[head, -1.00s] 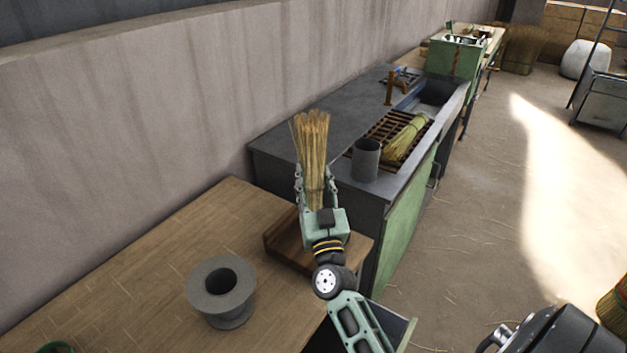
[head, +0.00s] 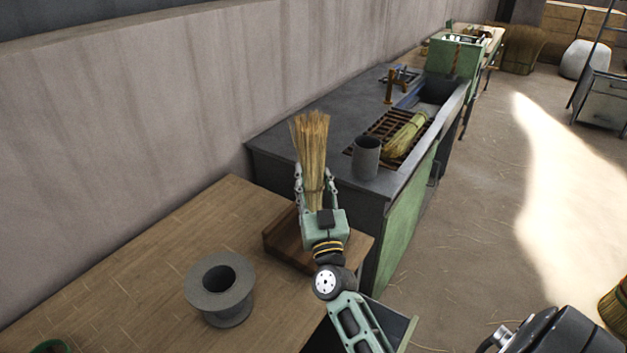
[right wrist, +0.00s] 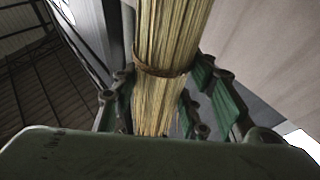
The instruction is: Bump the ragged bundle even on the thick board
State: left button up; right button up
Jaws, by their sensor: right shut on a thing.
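My right gripper (head: 314,192) is shut on a straw bundle (head: 311,145) in the head view. The bundle stands upright, with its ragged, spread end up. The thick board (head: 285,243) is a brown wooden block on the near bench, partly hidden behind my gripper. The bundle's lower end is hidden by the gripper, so I cannot tell whether it touches the board. In the right wrist view the bundle (right wrist: 165,85) passes between the fingers, with a thin band (right wrist: 155,70) around it. My left gripper is not in view.
Behind is a dark counter (head: 300,120) with a grey cup (head: 366,158) and a greener bundle (head: 406,137) on a slatted rack. A wall (head: 150,120) runs along the back.

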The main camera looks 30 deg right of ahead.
aim_at(314, 200)
jog(key=shift+f+b, duration=1.65)
jog(key=shift+f, duration=0.8)
jog(key=shift+r, duration=0.1)
notch_tip(314, 200, up, 5)
jog(key=p, duration=0.5)
jog(key=shift+r+p, duration=0.1)
jog(key=shift+p, duration=0.25)
jog(key=shift+f+b, duration=2.05)
jog(key=shift+f, duration=0.75)
notch_tip(314, 200, up, 6)
jog(key=p, duration=0.5)
jog(key=shift+f+p, duration=0.25)
jog(key=shift+p, duration=0.05)
